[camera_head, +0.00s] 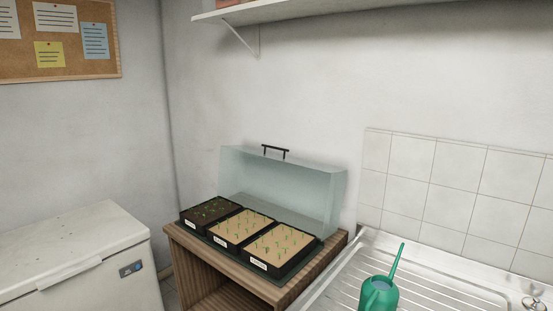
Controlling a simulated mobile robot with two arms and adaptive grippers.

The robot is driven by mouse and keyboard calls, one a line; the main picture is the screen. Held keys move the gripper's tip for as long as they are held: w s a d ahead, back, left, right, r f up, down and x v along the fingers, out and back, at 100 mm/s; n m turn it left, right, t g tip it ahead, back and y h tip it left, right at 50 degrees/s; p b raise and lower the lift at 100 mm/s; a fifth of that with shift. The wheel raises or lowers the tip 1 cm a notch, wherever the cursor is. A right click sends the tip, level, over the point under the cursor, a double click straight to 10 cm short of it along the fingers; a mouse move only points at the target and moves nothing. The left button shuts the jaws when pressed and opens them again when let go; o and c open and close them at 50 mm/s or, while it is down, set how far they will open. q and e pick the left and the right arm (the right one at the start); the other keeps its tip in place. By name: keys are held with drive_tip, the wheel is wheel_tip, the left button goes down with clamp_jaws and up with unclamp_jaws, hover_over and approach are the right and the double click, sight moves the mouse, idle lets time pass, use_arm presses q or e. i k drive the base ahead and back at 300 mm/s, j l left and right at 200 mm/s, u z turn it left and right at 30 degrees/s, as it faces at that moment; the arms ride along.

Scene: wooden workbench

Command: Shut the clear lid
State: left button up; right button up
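The clear lid (280,182) stands raised at the back of a wooden workbench (182,243), tilted up behind the seed trays, with a dark handle (275,149) at its top edge. Below and in front of it sit three black trays in a row. The left tray (211,212) holds dark soil with small green sprouts. The middle tray (243,228) and right tray (280,249) hold light tan soil with sprouts. Each tray has a white label on its front. Neither of my grippers shows in the head view.
A white chest freezer (85,250) stands at the left. At the right is a metal sink drainer (420,285) with a green watering can (378,294) on it. A wall shelf (290,10) hangs above. The space above the trays is clear.

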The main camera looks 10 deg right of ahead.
sight(320, 167)
drive_tip(key=z, duration=0.3)
drive_tip(key=i+j+z, duration=0.2)
drive_tip(key=z, duration=0.15)
drive_tip(key=i+j+z, duration=0.15)
drive_tip(key=z, duration=0.2)
drive_tip(key=i+j+z, duration=0.1)
drive_tip(key=j+z, duration=0.25)
